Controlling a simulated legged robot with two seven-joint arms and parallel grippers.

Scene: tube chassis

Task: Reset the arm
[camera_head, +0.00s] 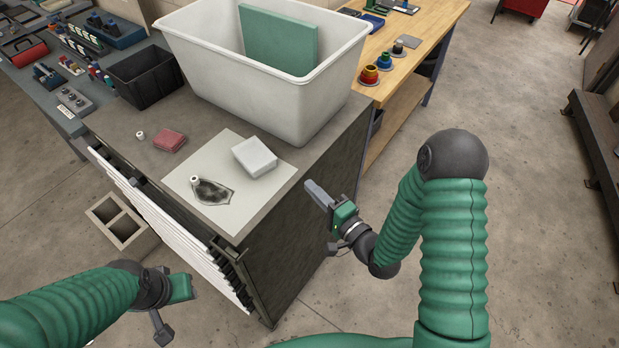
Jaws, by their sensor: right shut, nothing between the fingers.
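My right arm comes in from the lower right with a green ribbed sleeve. Its gripper (318,194) points up and left, beside the right side of the dark cabinet, near its top edge. Its grey fingers are together and hold nothing. My left arm comes in from the lower left. Its gripper (180,288) is in front of the cabinet's white drawer fronts, lower than the top. Its fingers do not show clearly, so I cannot tell if they are open.
The cabinet top (120,122) holds a white bin (290,112) with a green board (278,40), a pale sheet (225,222), a white block (254,157), a dark flat piece (212,192) and a red pad (169,140). A wooden bench (408,60) stands behind.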

